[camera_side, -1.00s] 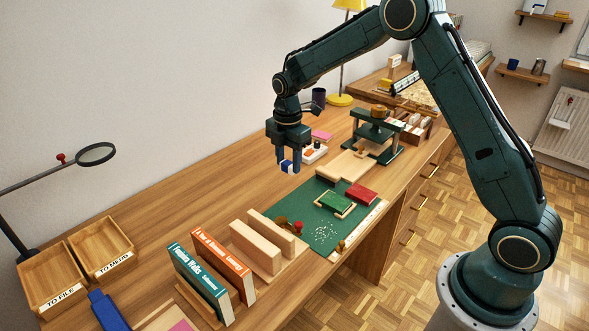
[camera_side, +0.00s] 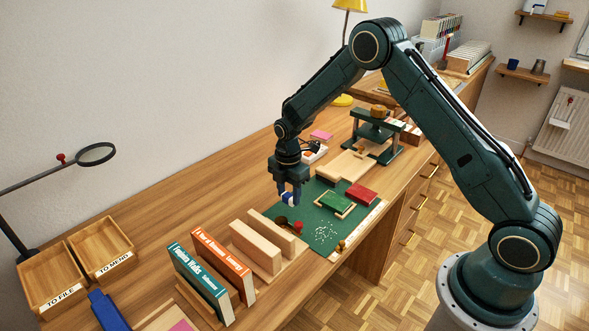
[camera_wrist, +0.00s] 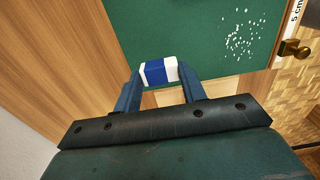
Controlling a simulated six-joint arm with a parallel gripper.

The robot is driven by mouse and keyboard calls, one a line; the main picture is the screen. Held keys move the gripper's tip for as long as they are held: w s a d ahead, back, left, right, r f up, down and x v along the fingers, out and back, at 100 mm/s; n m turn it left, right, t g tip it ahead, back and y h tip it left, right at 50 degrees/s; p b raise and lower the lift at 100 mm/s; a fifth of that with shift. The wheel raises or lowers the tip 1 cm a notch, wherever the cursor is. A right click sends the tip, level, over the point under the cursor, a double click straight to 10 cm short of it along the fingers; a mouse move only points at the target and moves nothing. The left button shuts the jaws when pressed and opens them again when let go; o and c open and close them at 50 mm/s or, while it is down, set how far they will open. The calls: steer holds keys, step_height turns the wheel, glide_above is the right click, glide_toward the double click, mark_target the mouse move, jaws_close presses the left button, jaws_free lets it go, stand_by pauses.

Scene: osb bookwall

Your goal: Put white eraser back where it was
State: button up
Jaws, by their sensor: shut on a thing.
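My gripper (camera_side: 290,197) is shut on the white eraser (camera_side: 288,197), which has a blue sleeve. In the wrist view the eraser (camera_wrist: 158,72) sits crosswise between the two fingertips of my gripper (camera_wrist: 157,80). It is held above the left back edge of the green mat (camera_side: 321,243). The mat (camera_wrist: 190,35) also shows beneath the eraser in the wrist view, with bare wood to its left. White crumbs (camera_side: 325,233) are scattered on the mat.
A red pot (camera_side: 298,228) stands by the mat's near left edge, close to wooden blocks (camera_side: 255,247).

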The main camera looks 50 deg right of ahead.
mark_target(289, 196)
steer(key=shift+f, duration=1.75)
steer(key=shift+f, duration=0.15)
steer(key=o, duration=0.9)
steer(key=shift+o, duration=0.2)
step_height(289, 196, up, 12)
steer(key=shift+r, duration=0.2)
